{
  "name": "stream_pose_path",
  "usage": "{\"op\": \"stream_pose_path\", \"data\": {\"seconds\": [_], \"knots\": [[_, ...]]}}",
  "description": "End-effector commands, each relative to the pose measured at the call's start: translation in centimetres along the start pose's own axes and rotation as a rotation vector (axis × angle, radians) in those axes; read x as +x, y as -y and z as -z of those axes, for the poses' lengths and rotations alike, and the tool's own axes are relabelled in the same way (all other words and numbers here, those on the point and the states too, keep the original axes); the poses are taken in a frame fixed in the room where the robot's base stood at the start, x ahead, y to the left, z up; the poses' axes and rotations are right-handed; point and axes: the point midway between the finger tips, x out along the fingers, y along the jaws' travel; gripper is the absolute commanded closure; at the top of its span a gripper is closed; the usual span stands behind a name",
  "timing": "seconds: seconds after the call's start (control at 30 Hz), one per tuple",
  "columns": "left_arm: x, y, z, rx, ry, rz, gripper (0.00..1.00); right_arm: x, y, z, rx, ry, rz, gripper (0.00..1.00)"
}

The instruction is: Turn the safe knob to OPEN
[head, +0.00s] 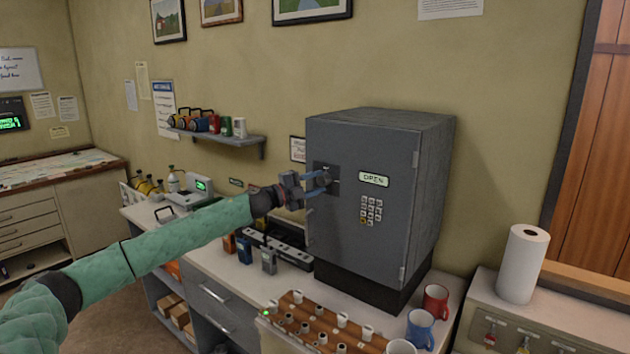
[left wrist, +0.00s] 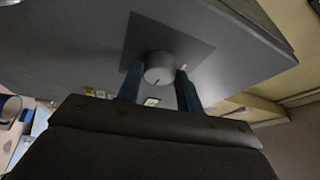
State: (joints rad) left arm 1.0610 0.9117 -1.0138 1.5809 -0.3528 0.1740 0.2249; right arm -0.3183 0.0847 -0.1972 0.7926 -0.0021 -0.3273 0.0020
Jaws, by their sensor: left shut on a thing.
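The grey safe (head: 340,225) stands on the counter with its door facing me. The knob is mostly hidden by the gripper in the head view. My right gripper is not in view.
A rack of stamps (head: 325,325) and mugs, one red (head: 436,302) and one blue (head: 420,329), stand in front of the safe. Radios (head: 268,260) sit below my left forearm. A paper towel roll (head: 523,263) stands at right. A shelf (head: 215,136) hangs at left.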

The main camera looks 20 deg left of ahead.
Motion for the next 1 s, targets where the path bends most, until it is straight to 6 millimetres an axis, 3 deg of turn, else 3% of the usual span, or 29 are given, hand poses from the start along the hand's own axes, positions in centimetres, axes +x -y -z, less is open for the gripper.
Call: {"op": "stream_pose_path", "data": {"seconds": [0.43, 0.47, 0.53, 0.83, 1.0], "knots": [[0.0, -0.1, 0.0, 0.010, -0.001, -0.004, 0.87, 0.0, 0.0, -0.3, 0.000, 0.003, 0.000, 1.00], [0.0, -0.1, 0.0, 0.009, -0.001, -0.004, 0.58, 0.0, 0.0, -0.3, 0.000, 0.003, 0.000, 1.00], [0.0, -0.1, 0.0, 0.009, -0.001, -0.004, 0.44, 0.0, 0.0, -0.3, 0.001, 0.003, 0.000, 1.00], [0.0, -0.1, 0.0, 0.009, -0.001, -0.003, 0.42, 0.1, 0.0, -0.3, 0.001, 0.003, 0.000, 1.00], [-1.1, -0.3, 0.0, 0.009, -0.001, -0.003, 0.42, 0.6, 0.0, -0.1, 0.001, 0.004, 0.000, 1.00]]}}
